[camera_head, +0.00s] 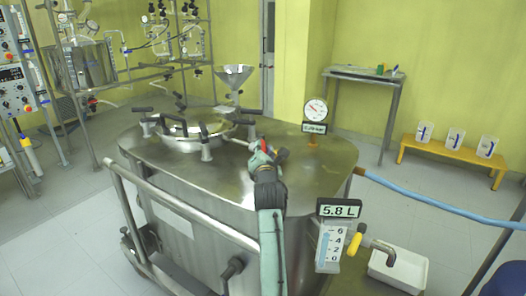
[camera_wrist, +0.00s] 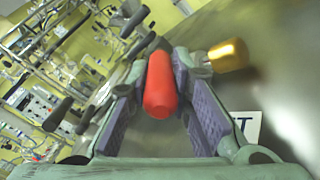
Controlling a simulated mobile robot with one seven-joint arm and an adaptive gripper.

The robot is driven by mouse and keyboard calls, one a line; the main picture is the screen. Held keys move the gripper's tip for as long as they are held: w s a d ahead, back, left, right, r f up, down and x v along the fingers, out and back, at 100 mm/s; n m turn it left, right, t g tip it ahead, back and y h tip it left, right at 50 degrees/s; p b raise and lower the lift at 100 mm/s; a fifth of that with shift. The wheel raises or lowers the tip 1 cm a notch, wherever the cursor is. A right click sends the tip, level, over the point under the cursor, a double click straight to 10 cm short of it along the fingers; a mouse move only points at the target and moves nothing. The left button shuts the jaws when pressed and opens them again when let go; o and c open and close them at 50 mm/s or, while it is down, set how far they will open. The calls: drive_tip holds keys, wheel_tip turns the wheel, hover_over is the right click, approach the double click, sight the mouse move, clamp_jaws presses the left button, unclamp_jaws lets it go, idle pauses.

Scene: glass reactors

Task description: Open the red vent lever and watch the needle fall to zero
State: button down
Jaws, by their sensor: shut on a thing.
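The red vent lever (camera_wrist: 160,85) is between the two purple-padded fingers of my gripper (camera_wrist: 163,68) in the wrist view, and the fingers are closed on it. In the head view my gripper (camera_head: 264,156) is over the top of the steel vessel, with a small red part of the lever (camera_head: 283,153) showing beside it. Most of the lever is hidden there by the gripper. A round dial gauge (camera_head: 316,109) stands on a post at the vessel's right. Its needle is too small to read.
The steel vessel lid (camera_head: 215,180) carries a hatch with black knobs and a funnel (camera_head: 234,76). A brass-coloured fitting (camera_wrist: 228,54) is close to the right finger. A 5.8 L display (camera_head: 339,209) and a blue hose (camera_head: 430,203) are at right.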

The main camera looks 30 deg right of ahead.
drive_tip(key=shift+f, duration=0.2)
drive_tip(key=c, duration=1.4)
unclamp_jaws()
drive_tip(key=shift+r, duration=0.15)
drive_tip(key=v, duration=1.2)
drive_tip(key=shift+c, duration=0.2)
